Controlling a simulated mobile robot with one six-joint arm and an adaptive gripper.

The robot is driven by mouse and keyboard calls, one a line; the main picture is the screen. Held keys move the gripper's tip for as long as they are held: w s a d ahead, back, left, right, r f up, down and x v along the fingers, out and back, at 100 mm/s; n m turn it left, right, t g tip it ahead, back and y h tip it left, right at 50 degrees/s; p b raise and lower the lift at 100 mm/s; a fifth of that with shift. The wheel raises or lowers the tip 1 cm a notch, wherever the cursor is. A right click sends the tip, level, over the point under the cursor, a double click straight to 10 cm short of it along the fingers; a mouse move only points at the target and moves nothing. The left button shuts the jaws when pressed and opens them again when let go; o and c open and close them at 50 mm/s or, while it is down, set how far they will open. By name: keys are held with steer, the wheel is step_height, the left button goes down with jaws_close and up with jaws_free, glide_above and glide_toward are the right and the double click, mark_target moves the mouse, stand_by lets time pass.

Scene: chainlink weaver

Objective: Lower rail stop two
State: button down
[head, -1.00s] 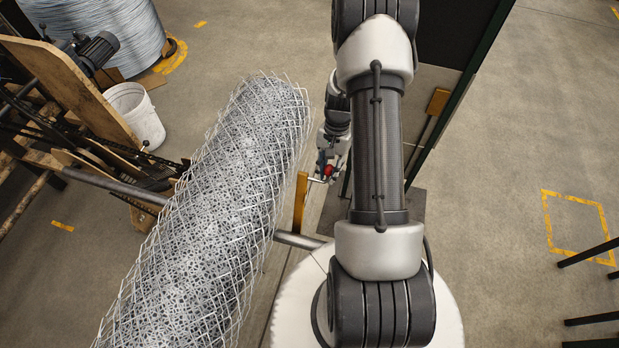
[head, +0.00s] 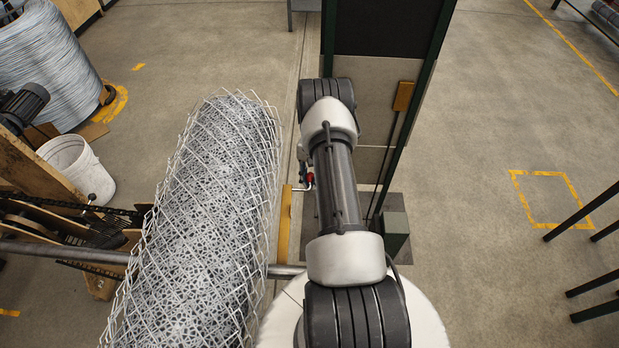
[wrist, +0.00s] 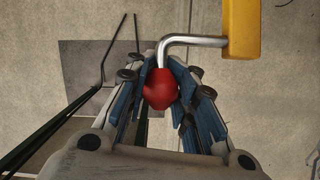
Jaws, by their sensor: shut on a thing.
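A yellow bar (head: 285,222), which appears to be the rail stop, stands beside the right side of the wire mesh roll in the head view. In the wrist view the yellow piece (wrist: 241,28) is at the upper right, with a bent metal rod (wrist: 190,42) running from it to a red knob (wrist: 160,89). My gripper (wrist: 162,92) is shut on the red knob, with blue-padded fingers on both sides of it. In the head view the knob (head: 310,180) shows small beside my arm, and most of my gripper is hidden behind the arm.
A large chain-link roll (head: 205,220) lies close left of the yellow bar. A metal rail (head: 65,252) runs crosswise near it. A dark-framed panel (head: 385,100) stands behind and right of my arm. A white bucket (head: 75,168) is at left.

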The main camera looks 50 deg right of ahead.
steer(key=shift+w+d+f, duration=0.1)
steer(key=shift+d+f, duration=0.05)
steer(key=shift+f, duration=0.8)
steer(key=shift+w+d+f, duration=0.1)
steer(key=shift+f, duration=0.9)
steer(key=shift+w+d+f, duration=0.1)
steer(key=shift+d+f, duration=0.05)
steer(key=shift+f, duration=0.8)
steer(key=shift+s, duration=0.1)
steer(key=c, duration=1.3)
jaws_free()
steer(key=shift+a, duration=0.1)
